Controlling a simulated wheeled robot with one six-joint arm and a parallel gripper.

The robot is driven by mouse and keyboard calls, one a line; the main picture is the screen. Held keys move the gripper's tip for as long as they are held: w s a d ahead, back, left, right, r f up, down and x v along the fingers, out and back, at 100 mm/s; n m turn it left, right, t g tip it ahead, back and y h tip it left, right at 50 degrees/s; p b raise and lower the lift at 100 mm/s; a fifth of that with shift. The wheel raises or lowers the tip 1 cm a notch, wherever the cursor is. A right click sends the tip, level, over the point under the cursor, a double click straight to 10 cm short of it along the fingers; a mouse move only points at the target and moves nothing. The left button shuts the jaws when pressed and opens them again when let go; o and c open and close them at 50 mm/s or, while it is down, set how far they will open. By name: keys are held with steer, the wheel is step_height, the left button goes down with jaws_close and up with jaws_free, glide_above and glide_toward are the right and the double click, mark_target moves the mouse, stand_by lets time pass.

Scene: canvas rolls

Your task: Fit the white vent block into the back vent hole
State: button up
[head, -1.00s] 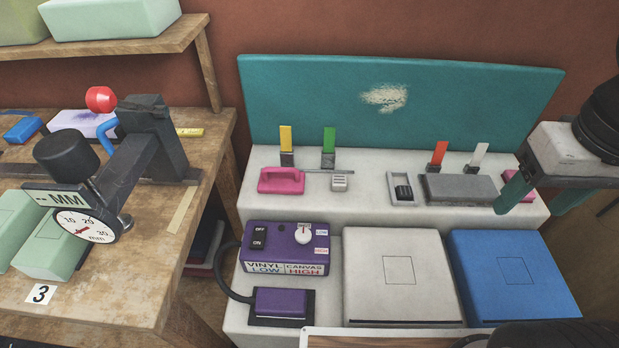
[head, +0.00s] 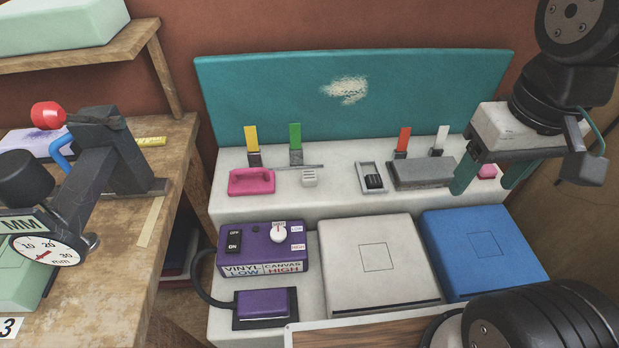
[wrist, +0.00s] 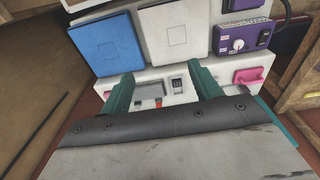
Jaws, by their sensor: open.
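A small white slotted block (head: 310,177), which looks like the vent block, lies on the white bench's upper ledge, right of a pink handle (head: 252,181). To its right is a grey-rimmed rectangular opening (head: 367,168) with a black ribbed piece (head: 374,182) in its near part; its far part looks pale and empty. The opening also shows in the wrist view (wrist: 178,92). My gripper (head: 485,184) is open and empty, its teal fingers over the ledge's right end, well right of the block. In the wrist view my gripper (wrist: 163,74) hides part of the ledge; I cannot make out the white block there.
A grey flat block (head: 422,173) lies right of the opening. Yellow, green, red and white upright tabs stand behind. A teal padded board (head: 270,95) rises at the back. A purple switch box (head: 262,250), white pad (head: 378,262) and blue pad (head: 480,250) sit in front.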

steer(key=w+a+f+n+g, duration=0.1)
steer(key=w+a+f+g, duration=0.1)
steer(key=w+a+f, duration=0.35)
steer(key=w+a+f+n+g, duration=0.1)
steer(key=w+a+f, duration=0.15)
steer(key=w, duration=0.55)
steer(key=m+t, duration=0.2)
glide_above(309, 176)
steer(key=f, duration=1.5)
steer(key=shift+w+d, duration=0.1)
steer(key=shift+d, duration=0.2)
steer(key=f, duration=0.7)
steer(key=shift+a+f, duration=0.25)
steer(key=shift+f, duration=0.15)
steer(key=c, duration=1.1)
